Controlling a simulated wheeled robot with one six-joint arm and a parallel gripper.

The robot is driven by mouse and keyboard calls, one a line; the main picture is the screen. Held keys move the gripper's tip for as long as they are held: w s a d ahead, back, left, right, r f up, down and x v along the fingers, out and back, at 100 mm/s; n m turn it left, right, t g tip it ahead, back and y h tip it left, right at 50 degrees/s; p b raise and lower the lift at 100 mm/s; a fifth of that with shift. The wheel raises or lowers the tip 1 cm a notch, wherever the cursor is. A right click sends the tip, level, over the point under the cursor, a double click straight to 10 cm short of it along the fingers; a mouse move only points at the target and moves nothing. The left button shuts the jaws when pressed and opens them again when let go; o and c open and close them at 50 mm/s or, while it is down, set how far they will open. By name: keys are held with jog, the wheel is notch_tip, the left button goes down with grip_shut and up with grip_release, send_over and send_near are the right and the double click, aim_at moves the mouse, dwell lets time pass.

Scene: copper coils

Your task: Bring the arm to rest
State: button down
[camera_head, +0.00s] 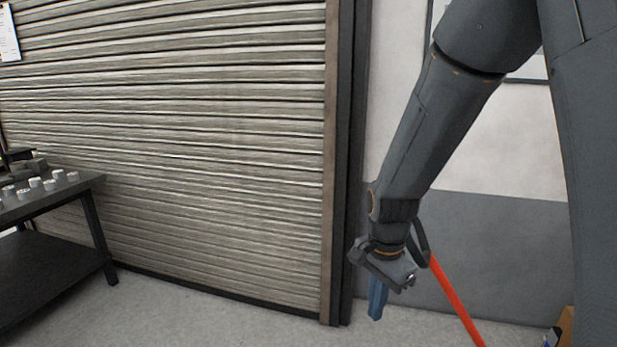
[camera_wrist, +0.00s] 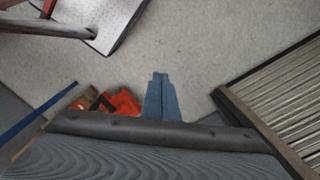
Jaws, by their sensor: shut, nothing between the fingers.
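My arm hangs down at the right of the head view. My gripper (camera_head: 375,312) points at the floor beside the frame of a roller shutter. Its blue fingers are together and hold nothing. In the wrist view my gripper (camera_wrist: 160,78) shows its two blue fingers side by side above bare grey floor. Nothing touches the fingertips.
The roller shutter (camera_head: 200,130) fills the left and middle of the head view. A dark table (camera_head: 85,187) with several small pale pieces stands at the far left. An orange-red bar (camera_head: 456,298) slants behind my wrist. An orange object (camera_wrist: 125,102) lies left of the fingers. Open floor (camera_head: 250,325) is in front.

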jog(key=s+d+r+n, duration=0.1)
jog(key=s+d+n, duration=0.1)
jog(key=s+n, duration=0.4)
jog(key=s+d+r+n, duration=0.1)
jog(key=s+d+n, duration=0.2)
jog(key=s+n, duration=0.2)
jog(key=shift+s+r+n, duration=0.4)
